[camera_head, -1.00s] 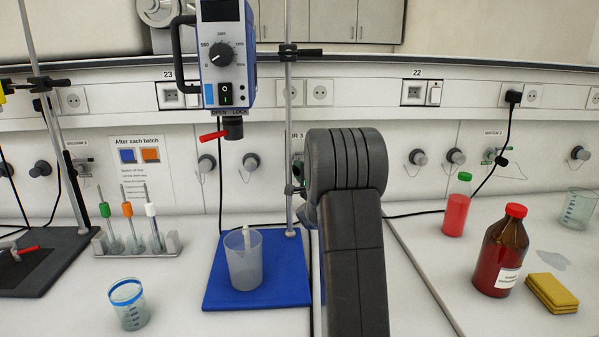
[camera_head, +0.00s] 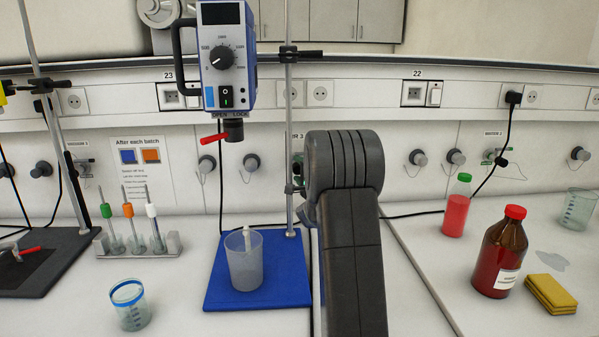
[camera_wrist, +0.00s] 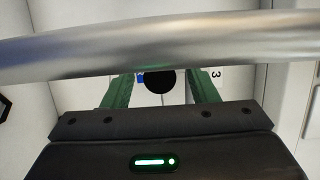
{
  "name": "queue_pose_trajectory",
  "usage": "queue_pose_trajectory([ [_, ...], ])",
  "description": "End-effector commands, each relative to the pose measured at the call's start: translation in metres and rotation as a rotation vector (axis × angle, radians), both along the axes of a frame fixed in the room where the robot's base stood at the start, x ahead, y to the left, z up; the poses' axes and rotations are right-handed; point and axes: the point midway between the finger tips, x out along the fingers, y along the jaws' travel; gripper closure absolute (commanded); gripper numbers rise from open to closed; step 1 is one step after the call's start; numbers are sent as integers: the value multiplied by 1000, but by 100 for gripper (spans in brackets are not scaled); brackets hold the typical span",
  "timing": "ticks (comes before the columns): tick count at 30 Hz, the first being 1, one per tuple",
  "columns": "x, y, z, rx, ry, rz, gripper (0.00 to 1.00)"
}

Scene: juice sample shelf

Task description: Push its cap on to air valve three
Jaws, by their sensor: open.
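In the wrist view my gripper (camera_wrist: 172,74) is open, with its two green fingers pointing toward the wall panel. A round black cap (camera_wrist: 160,84) shows between the fingers, with a thin cord below it. I cannot tell whether the fingers touch it or whether it sits on the valve. A "3" on the panel shows beside the right finger.
A metal rod (camera_wrist: 90,50) crosses the wrist view close in front of the camera. In the head view the stand rod (camera_head: 289,100) rises just left of my arm. A beaker (camera_head: 245,262) stands on the blue base (camera_head: 216,290). A brown bottle (camera_head: 503,250) stands at right.

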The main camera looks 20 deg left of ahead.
Motion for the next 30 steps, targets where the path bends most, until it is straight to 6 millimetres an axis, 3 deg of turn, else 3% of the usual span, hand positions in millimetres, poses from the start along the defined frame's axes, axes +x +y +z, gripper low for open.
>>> queue_pose_trajectory([
  [7, -10, -11, 0, 1, -1, 0, 47],
  [21, -79, -80, -1, 0, 0, -1, 47],
  [30, -97, -98, 0, 0, 0, 0, 47],
])
